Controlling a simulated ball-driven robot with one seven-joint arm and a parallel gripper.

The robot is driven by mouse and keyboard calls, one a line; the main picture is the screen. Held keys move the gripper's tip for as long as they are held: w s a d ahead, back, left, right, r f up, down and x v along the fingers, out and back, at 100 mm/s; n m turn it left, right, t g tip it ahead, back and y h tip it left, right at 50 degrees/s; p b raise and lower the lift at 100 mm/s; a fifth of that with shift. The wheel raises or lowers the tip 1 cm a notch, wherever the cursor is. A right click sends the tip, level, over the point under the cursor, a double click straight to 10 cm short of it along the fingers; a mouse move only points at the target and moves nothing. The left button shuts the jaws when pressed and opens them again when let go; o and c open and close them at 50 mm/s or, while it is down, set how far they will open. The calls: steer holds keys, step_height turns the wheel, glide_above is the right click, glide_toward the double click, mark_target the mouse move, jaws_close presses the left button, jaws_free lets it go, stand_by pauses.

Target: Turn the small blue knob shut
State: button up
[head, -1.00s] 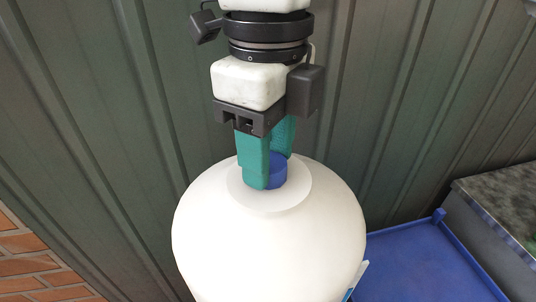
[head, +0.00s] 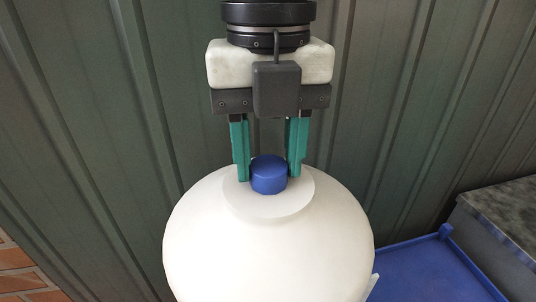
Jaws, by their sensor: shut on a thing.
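The small blue knob (head: 269,178) is a short round cap on the flat round top of a large white rounded body (head: 268,245). My gripper (head: 269,171) points straight down from above, with one green finger on the left and one on the right of the knob. Its jaws are shut on the knob. The knob's front and top show between the fingers. The knob has no visible mark, so I cannot tell its angle.
A dark green ribbed metal wall (head: 420,90) stands behind. A blue tray (head: 425,268) lies at the lower right, beside a grey speckled block (head: 505,225). Brick (head: 15,272) shows at the lower left.

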mark_target(268, 164)
steer(key=shift+m, duration=0.9)
steer(key=o, duration=1.1)
steer(key=shift+c, duration=0.2)
step_height(268, 164, up, 11)
steer(key=p, duration=0.8)
steer(key=shift+f, duration=0.1)
